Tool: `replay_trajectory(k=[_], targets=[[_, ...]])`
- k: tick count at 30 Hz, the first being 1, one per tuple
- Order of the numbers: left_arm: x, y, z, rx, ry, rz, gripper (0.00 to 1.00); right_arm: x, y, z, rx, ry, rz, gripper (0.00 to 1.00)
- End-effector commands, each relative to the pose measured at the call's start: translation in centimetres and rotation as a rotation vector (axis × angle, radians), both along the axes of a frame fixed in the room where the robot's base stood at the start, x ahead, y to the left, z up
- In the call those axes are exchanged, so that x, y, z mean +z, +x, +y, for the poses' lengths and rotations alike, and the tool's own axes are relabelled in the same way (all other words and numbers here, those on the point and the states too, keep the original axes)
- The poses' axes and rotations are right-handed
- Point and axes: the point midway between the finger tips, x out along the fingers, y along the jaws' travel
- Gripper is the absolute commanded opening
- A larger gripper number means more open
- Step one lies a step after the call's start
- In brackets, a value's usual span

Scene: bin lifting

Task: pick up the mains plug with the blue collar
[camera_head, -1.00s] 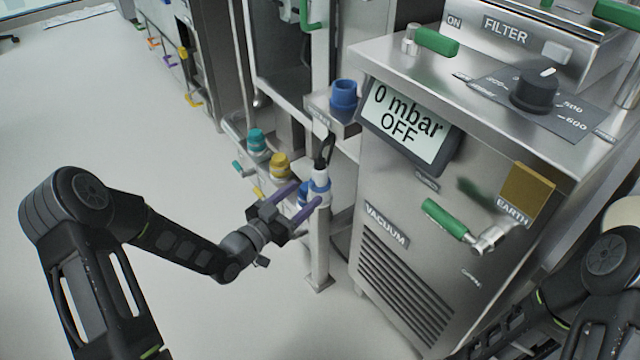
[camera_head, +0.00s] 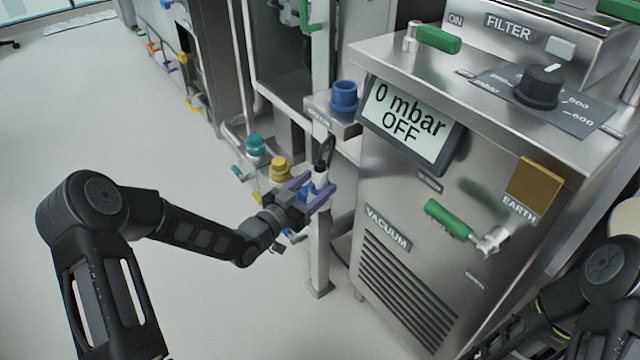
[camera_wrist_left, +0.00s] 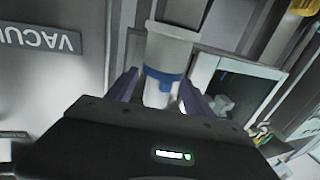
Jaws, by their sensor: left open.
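The mains plug with the blue collar (camera_head: 320,183) stands by a metal post beside the vacuum unit, with a dark cable at its top. In the left wrist view the white plug body with its blue collar (camera_wrist_left: 165,78) lies between the purple fingers. My left gripper (camera_head: 312,192) is open, with a finger on either side of the plug; it also shows in the left wrist view (camera_wrist_left: 157,92). I cannot tell whether the fingers touch it. My right arm shows at the lower right; its gripper is out of frame.
The steel vacuum unit (camera_head: 400,215) with green handles stands just right of the plug. A blue socket (camera_head: 344,95) sits on a bracket above. Teal (camera_head: 255,145) and yellow (camera_head: 280,168) connectors are behind the left gripper. The floor at left is clear.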

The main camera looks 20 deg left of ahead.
Motion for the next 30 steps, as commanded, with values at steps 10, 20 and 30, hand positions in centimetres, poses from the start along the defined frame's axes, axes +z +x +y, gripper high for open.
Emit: replay_trajectory(k=[10, 20, 30], targets=[[0.0, 1.9, -0.9, 0.000, 0.000, 0.001, 0.61, -0.7, 0.1, 0.0, -0.002, 0.001, -0.002, 0.36], [0.0, 1.8, -0.8, 0.001, 0.000, 0.001, 0.61, -0.7, 0.1, 0.0, -0.002, 0.001, -0.002, 0.36], [0.0, 1.8, -0.8, 0.001, 0.000, 0.001, 0.42, -0.7, 0.1, 0.0, -0.002, 0.001, -0.002, 0.36]])
